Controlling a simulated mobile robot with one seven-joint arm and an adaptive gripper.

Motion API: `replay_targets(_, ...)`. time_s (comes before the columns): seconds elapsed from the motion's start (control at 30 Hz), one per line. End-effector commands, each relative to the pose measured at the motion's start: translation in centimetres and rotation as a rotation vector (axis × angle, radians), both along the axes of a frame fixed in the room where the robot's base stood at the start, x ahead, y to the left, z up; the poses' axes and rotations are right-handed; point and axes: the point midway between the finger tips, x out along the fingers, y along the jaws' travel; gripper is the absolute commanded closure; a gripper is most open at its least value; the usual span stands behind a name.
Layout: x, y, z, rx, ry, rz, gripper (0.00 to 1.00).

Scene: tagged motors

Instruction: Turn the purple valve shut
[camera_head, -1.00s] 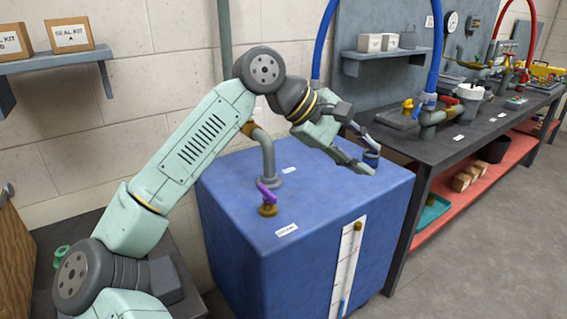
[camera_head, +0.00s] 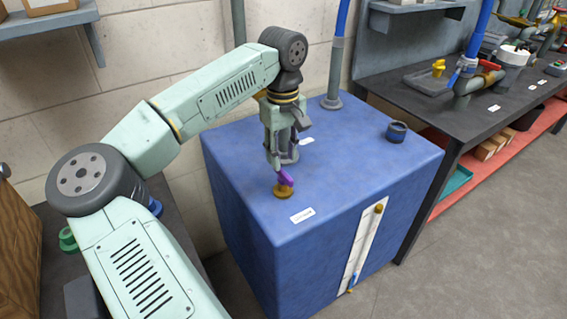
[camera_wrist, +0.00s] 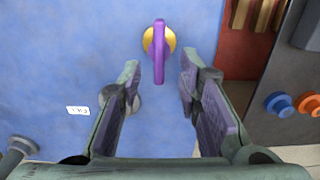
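The purple valve handle (camera_head: 285,176) is a narrow lever on a brass base (camera_head: 283,191), on top of the blue tank (camera_head: 345,150). In the wrist view the purple handle (camera_wrist: 158,52) points up and down the picture, across its round brass base (camera_wrist: 148,41). My gripper (camera_head: 285,165) points down just above and behind the valve in the head view. In the wrist view my gripper (camera_wrist: 158,78) is open, with the handle's near end between and just beyond the fingertips. No finger visibly touches the handle.
A dark blue cap (camera_head: 397,131) stands on the tank's top at the right. A white label (camera_head: 302,215) lies in front of the valve. A workbench (camera_head: 470,112) with a yellow valve (camera_head: 438,67) and a red valve (camera_head: 489,65) stands at right.

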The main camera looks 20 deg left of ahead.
Motion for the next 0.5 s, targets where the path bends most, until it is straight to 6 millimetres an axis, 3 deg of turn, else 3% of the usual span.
replay_targets(0.2, 0.0, -0.1, -3.2, -0.002, 0.0, 0.0, 0.69)
replay_targets(0.5, 0.0, -0.1, -4.6, -0.001, -0.001, 0.0, 0.69)
